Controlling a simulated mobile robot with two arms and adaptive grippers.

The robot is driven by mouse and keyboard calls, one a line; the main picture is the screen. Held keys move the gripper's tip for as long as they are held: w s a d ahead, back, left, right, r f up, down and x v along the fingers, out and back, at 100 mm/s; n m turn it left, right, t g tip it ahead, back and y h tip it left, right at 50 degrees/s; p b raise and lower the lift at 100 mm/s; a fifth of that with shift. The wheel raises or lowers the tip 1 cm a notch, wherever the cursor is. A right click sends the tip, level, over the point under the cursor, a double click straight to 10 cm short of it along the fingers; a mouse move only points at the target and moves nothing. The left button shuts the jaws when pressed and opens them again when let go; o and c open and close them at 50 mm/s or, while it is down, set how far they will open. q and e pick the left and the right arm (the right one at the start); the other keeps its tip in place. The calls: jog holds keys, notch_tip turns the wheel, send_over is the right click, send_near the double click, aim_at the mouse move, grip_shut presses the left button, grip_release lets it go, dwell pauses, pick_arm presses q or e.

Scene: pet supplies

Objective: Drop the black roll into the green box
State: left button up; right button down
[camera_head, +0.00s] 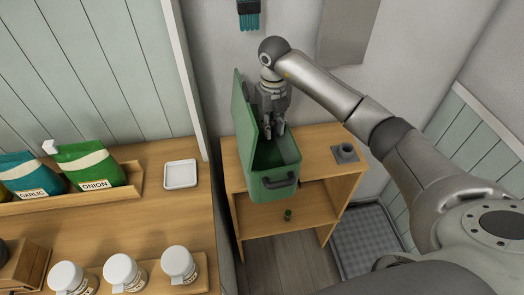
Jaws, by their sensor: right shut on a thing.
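The green box (268,186) stands on the small wooden table with its lid (243,117) raised at the left and a dark handle on its front. My right gripper (273,132) points down over the box's opening, close to the raised lid. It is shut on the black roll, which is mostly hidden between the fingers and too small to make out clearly. I cannot tell how far the fingertips are above the box's rim. My left gripper is not in view.
A dark grey square holder (345,152) sits at the table's right. On the left counter are a white dish (180,174), seed bags (93,166) and white-lidded jars (120,270). A grey mat (367,240) lies on the floor.

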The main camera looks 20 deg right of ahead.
jog(key=c, duration=1.6)
grip_release()
jog(key=o, duration=0.5)
jog(key=shift+c, duration=0.2)
jog(key=shift+r, duration=0.1)
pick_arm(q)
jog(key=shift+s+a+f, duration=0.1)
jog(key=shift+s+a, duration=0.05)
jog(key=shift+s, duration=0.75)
pick_arm(e)
notch_tip(320, 180, up, 12)
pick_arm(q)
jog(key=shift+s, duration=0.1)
pick_arm(e)
jog(key=shift+s+f, duration=0.1)
jog(key=shift+f, duration=0.1)
